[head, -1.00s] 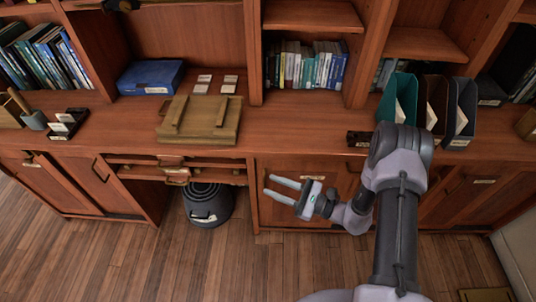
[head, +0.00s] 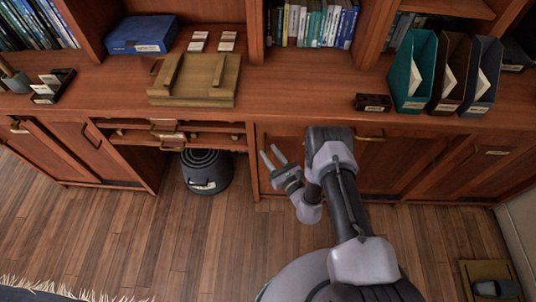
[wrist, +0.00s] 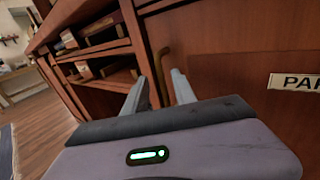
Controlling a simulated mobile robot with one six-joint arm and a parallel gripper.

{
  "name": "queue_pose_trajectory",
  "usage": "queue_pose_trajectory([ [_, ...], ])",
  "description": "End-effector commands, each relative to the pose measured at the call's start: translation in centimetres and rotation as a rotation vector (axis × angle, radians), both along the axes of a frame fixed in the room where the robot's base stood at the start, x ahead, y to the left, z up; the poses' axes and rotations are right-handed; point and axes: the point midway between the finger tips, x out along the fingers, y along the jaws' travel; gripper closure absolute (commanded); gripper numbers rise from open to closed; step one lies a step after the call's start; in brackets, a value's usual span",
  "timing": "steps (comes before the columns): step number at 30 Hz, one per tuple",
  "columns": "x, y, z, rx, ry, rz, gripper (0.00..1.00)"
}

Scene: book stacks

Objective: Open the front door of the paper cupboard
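The paper cupboard's front door (head: 287,136) is a reddish-brown wood panel below the counter, partly hidden by my arm in the head view. It looks closed. In the wrist view the door (wrist: 225,72) fills the right side, with a label (wrist: 298,82) whose visible letters read "PA", cut by the frame edge. A brass upright handle (wrist: 161,68) stands near the door's left edge. My gripper (head: 271,155) is open in front of the door. In the wrist view the handle shows between my fingers (wrist: 158,82); I cannot tell whether they touch it.
Left of the door are open shelves (head: 175,137) and a dark bin (head: 206,170) on the floor. The counter above holds a wooden board (head: 195,85), a small dark block (head: 372,103) and upright file holders (head: 414,70). The wooden floor (head: 150,235) in front is mostly clear.

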Motion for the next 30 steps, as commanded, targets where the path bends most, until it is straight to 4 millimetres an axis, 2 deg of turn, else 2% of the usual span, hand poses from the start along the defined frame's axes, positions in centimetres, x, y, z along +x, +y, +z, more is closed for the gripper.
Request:
queue_pose_trajectory([
  [4, 1.4, 0.8, -0.1, 0.001, -0.001, 0.0, 0.67],
  [13, 1.7, 1.0, 0.1, 0.0, 0.001, -0.001, 0.67],
  [18, 1.6, 1.0, 0.1, 0.0, 0.001, -0.001, 1.0],
  [30, 1.6, 1.0, 0.1, 0.0, 0.001, 0.0, 1.0],
])
